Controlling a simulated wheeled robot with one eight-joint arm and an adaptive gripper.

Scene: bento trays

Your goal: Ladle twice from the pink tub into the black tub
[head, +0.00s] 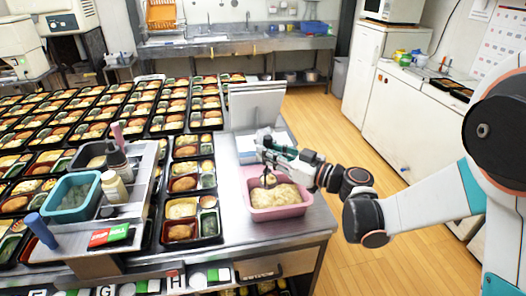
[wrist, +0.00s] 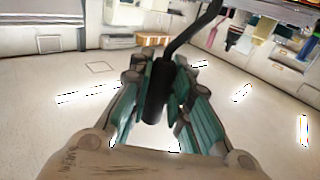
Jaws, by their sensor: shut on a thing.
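The pink tub (head: 277,212) stands near the table's right edge, full of a pale, lumpy food. My gripper (head: 270,152) is above its back-left part. In the wrist view my gripper (wrist: 160,92) is shut on the black handle of a ladle (wrist: 156,95), whose thin dark shaft runs up and right out of view. In the head view the ladle's dark lower end (head: 268,181) is at the food's back-left; I cannot tell whether it touches the food. A dark-rimmed tub (head: 82,163), perhaps the black tub, sits on the raised shelf at the left.
A teal tub (head: 52,208) and several bottles stand on the raised metal shelf (head: 128,192). Many filled bento trays (head: 190,240) cover the table's left and back. A pale upright holder (head: 255,103) stands behind the pink tub. Bare steel shows beside the pink tub.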

